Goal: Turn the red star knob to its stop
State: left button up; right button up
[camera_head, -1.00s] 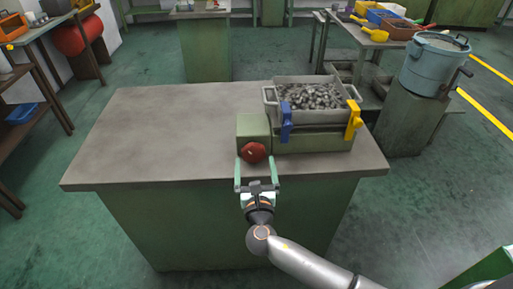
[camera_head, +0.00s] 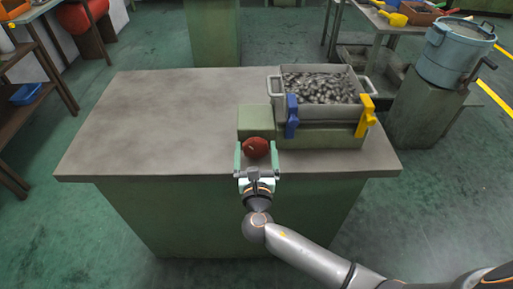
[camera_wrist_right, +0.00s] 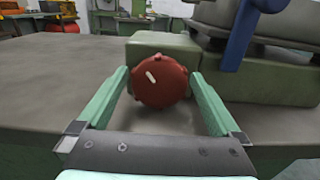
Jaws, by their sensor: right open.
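The red star knob (camera_head: 256,147) sits on the front of a green block (camera_head: 257,119) on the workbench. In the right wrist view the knob (camera_wrist_right: 161,81) faces me, with a white mark slanting on its upper left part. My right gripper (camera_head: 257,153) is open, its two pale green fingers on either side of the knob. In the wrist view, the right gripper (camera_wrist_right: 160,85) has its fingertips about level with the knob's sides; a small gap shows on the left, and I cannot tell whether the right finger touches. My left gripper is not in view.
A grey bin (camera_head: 320,105) of metal parts stands right of the block, with a blue clamp (camera_head: 291,116) and a yellow clamp (camera_head: 366,115) at its front. The workbench top (camera_head: 160,125) is clear on the left. A blue-grey pot (camera_head: 452,52) stands at right.

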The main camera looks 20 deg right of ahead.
jog(key=c, duration=1.1)
jog(key=shift+c, duration=0.2)
jog(key=shift+m, duration=0.3)
jog(key=m+b, duration=0.1)
jog(key=m, duration=0.2)
jog(key=shift+d+f+b, duration=0.1)
jog(key=shift+b, duration=0.25)
jog(key=shift+d+m+b, duration=0.1)
jog(key=shift+m+b, duration=0.5)
jog(key=shift+m, duration=1.1)
jog(key=o, duration=1.1)
